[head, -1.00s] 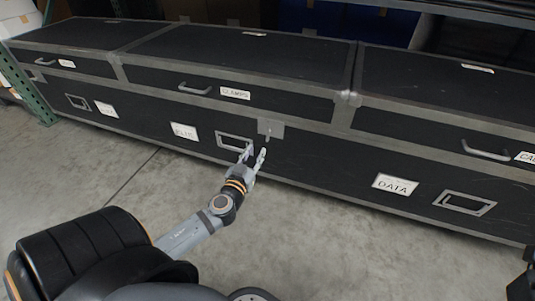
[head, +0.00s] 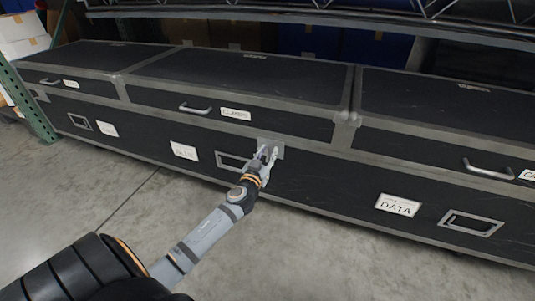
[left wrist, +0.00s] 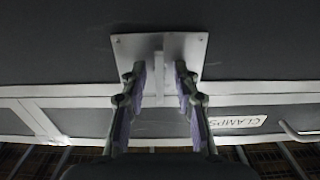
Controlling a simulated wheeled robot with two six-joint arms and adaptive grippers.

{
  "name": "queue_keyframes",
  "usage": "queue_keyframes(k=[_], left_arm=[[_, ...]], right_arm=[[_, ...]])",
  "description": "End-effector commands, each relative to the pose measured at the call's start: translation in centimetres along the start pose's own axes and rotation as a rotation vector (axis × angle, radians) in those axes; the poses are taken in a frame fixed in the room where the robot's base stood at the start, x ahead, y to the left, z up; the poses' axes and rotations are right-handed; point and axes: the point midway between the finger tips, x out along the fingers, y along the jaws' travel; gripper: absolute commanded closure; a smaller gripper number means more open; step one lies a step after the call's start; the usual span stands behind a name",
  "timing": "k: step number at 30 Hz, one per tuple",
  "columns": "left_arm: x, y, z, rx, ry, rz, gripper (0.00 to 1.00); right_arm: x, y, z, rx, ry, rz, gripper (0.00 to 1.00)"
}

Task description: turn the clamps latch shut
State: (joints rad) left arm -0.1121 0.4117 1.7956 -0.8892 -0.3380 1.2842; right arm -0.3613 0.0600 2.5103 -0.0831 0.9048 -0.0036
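The clamps latch is a grey metal plate (left wrist: 185,46) with a narrow upright tab (left wrist: 158,68), on the dark case front below and right of the CLAMPS label (head: 236,114). My left gripper (head: 267,153) is at this plate in the head view and partly covers it. In the left wrist view my left gripper (left wrist: 161,76) is open, one finger on each side of the tab. Gaps show between the tab and both fingers. The CLAMPS label also shows in the left wrist view (left wrist: 238,121). My right gripper is in neither view.
A recessed handle (head: 232,160) lies just left of my gripper. A grey pull handle (head: 194,109) is on the clamps lid front. The DATA label (head: 397,205) and another recessed handle (head: 470,224) are to the right. Bare concrete floor (head: 330,255) lies in front.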

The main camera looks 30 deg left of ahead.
Motion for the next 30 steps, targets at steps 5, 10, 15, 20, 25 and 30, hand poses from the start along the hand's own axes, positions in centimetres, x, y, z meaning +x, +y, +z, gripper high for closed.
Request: queue_keyframes(k=[5,10,15,20,25,30], left_arm=[[0.00,0.01,0.02,0.000,0.000,0.000,0.70],[-0.02,0.00,0.03,0.000,0.000,0.000,0.90],[-0.03,0.00,0.03,0.000,0.000,0.000,1.00],[-0.04,0.00,0.03,0.003,0.000,0.000,1.00],[-0.04,0.03,0.04,0.035,-0.001,0.000,1.00],[-0.05,0.09,0.06,0.120,-0.001,0.000,1.00]], right_arm=[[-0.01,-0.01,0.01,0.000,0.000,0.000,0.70],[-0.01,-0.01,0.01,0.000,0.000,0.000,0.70],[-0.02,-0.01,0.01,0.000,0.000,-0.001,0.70],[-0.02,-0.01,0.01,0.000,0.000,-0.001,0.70],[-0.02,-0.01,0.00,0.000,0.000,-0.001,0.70],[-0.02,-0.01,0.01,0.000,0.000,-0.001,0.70]])
